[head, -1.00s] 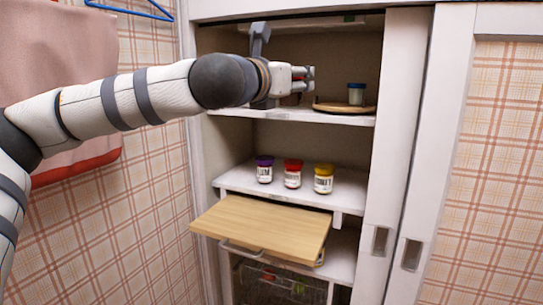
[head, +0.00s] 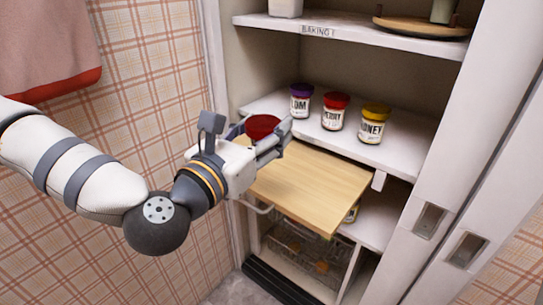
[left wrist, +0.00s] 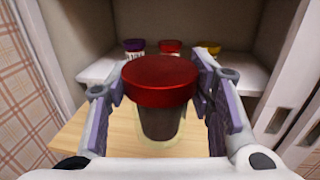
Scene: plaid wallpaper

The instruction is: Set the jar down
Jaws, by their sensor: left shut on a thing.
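The jar, with a wide red lid (head: 263,126) and a dark body, is held in my left gripper (head: 277,140). In the left wrist view the jar (left wrist: 160,122) stands roughly upright between the two fingers, which are shut on its sides. It is over the pull-out wooden board (head: 310,185). I cannot tell whether its base touches the board; the gripper hides its lower part in the head view. My right gripper is not in view.
Purple-lidded (head: 300,103), red-lidded (head: 334,112) and yellow-lidded (head: 373,124) jars stand on the shelf behind the board. An upper shelf (head: 345,31) holds a round wooden tray (head: 420,27). A sliding door (head: 468,130) stands right. The board's front and right are clear.

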